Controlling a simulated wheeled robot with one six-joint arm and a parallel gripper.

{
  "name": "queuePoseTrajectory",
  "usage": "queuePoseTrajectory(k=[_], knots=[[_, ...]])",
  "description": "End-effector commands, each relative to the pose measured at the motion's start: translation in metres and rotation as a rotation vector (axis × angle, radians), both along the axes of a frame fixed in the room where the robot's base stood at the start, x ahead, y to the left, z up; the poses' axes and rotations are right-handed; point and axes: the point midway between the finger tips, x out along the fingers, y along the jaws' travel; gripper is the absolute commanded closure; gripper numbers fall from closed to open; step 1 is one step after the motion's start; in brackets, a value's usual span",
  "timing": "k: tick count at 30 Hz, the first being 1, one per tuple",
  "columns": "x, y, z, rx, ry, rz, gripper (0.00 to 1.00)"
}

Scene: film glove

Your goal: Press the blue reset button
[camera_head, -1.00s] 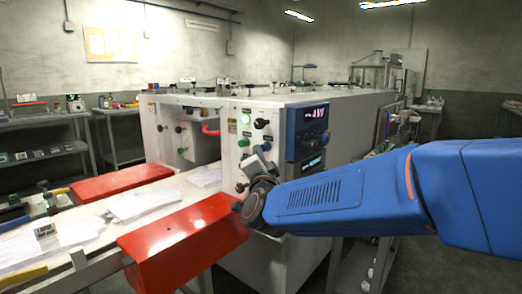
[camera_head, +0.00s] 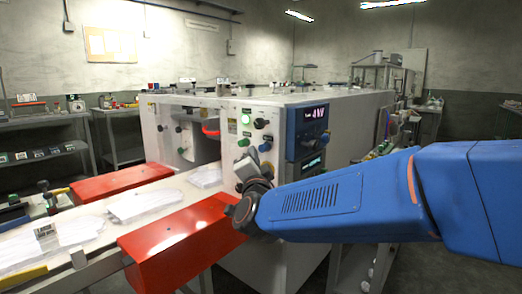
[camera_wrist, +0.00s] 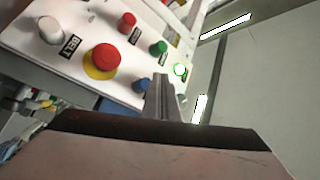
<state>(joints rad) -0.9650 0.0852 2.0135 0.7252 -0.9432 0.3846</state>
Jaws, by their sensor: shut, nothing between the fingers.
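The blue button (camera_wrist: 141,86) shows low on a white control panel in the wrist view, just left of my gripper's fingers. In the head view a small blue button (camera_head: 265,147) shows on the front panel of the white machine, just above and right of my gripper. My gripper (camera_wrist: 164,80) is shut and empty, its fingers pointing at the panel. It also shows in the head view (camera_head: 245,162), in front of the panel's lower part. I cannot tell whether the fingertips touch the panel.
Red covers (camera_head: 180,240) and a belt with white gloves lie left.

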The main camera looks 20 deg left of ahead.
Motion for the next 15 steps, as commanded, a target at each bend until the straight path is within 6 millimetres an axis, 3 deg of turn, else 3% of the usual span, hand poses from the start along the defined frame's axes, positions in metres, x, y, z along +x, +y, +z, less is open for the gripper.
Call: queuePoseTrajectory(k=[15], knots=[[-0.038,0.016,0.0,-0.001,0.001,0.002,1.0]])
